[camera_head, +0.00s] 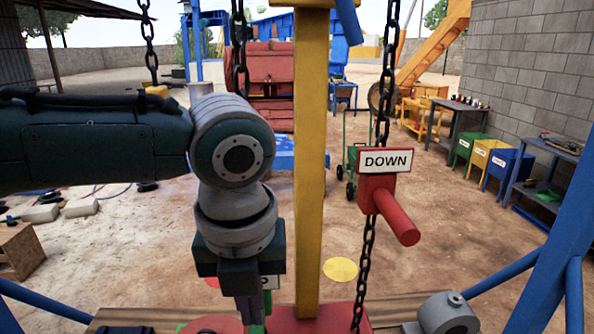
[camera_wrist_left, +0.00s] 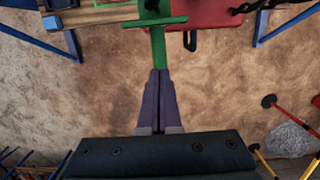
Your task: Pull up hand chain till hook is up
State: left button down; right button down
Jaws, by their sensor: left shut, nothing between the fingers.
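A dark hand chain (camera_head: 389,80) hangs right of the yellow post, with a red handle (camera_head: 398,217) and a white "DOWN" sign (camera_head: 385,161). Another dark chain (camera_head: 239,45) hangs left of the post and passes out of sight behind my left arm. A third chain (camera_head: 148,45) hangs at the upper left. I cannot make out the hook for certain. My right gripper is not in view.
The yellow post (camera_head: 311,150) stands close to the right of my left gripper on a red base (camera_head: 320,322). Blue frame legs (camera_head: 560,245) flank the sides. Coloured bins (camera_head: 505,165) and benches line the right wall. Open dirt ground lies beyond.

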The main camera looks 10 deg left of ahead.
pick_arm(q)
jog(key=shift+w+a+f+b, duration=0.1)
jog(key=shift+w+f+b, duration=0.05)
jog(key=shift+f+b, duration=0.3)
jog(key=shift+w+a+f+b, duration=0.15)
jog(key=shift+f+b, duration=0.1)
jog(key=shift+f, duration=0.25)
jog(key=shift+d+r, duration=0.1)
jog(key=shift+r, duration=0.1)
jog(key=s+p, duration=0.1)
jog(key=p, duration=0.1)
jog(key=s+d+p, duration=0.1)
jog(key=s, duration=0.1)
jog(key=s+p, duration=0.2)
jog(key=shift+d+r+p, duration=0.15)
jog(key=shift+d+p, duration=0.15)
jog(key=s+d+r+p, duration=0.1)
jog(key=s+r+p, duration=0.3)
jog(key=p, duration=0.4)
jog(key=shift+r, duration=0.55)
dwell(0.7)
